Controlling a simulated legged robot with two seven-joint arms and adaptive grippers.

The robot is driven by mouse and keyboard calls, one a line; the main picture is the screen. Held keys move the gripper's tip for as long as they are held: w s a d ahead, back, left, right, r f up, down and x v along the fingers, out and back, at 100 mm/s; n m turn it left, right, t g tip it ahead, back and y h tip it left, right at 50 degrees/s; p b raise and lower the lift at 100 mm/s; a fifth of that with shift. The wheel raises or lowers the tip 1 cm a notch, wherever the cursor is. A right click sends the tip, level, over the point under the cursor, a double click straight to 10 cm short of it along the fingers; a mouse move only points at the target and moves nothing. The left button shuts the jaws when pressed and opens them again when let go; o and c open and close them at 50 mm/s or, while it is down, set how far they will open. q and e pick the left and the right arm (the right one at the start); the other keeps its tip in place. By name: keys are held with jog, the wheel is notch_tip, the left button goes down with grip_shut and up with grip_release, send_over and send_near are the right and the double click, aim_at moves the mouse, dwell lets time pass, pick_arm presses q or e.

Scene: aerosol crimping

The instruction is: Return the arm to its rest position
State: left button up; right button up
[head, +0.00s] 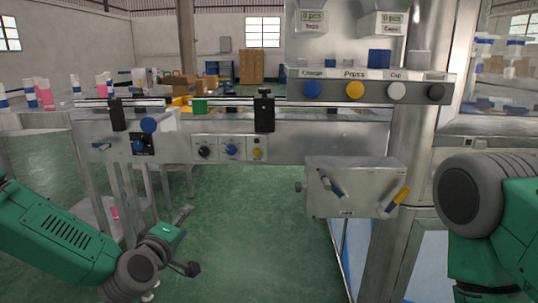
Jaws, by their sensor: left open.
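My left gripper (187,242) is at the lower left of the head view, at the end of my green left arm (60,235). Its two dark fingers are spread apart with nothing between them. It is in front of and below the crimping machine's steel panel, apart from it. My right arm (500,215) shows at the right edge as a green link with a large grey joint. Its gripper is out of the picture.
The crimping machine's panel (345,138) spans the middle, with knobs and a conveyor rail above. A control box (352,188) with blue and yellow levers juts out. Coloured buttons (355,89) sit higher up. White and pink cans (45,95) stand at left. Green floor is open below.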

pick_arm(q)
jog(key=s+d+f+m+g+h+p, duration=0.15)
jog(key=s+f+m+g, duration=0.25)
jog(key=s+f, duration=0.5)
jog(key=s+d+f+m+g+p, duration=0.1)
jog(key=s+f+m+g+p, duration=0.2)
jog(key=s+f, duration=0.6)
jog(key=s+a+f+m+g+y+p, duration=0.1)
jog(key=s+a+m+g+y, duration=0.1)
jog(key=s, duration=1)
jog(key=s+a+f+m+g+y+p, duration=0.1)
jog(key=s+a+m+g, duration=0.3)
jog(key=s, duration=0.8)
jog(key=a+g, duration=0.2)
jog(key=a, duration=0.2)
jog(key=shift+s+a+y, duration=0.15)
jog(key=shift+s+y, duration=0.05)
jog(key=shift+y, duration=0.15)
pick_arm(e)
notch_tip(320, 180, up, 7)
pick_arm(q)
jog(key=shift+w, duration=0.15)
pick_arm(e)
jog(key=shift+s+r, duration=0.1)
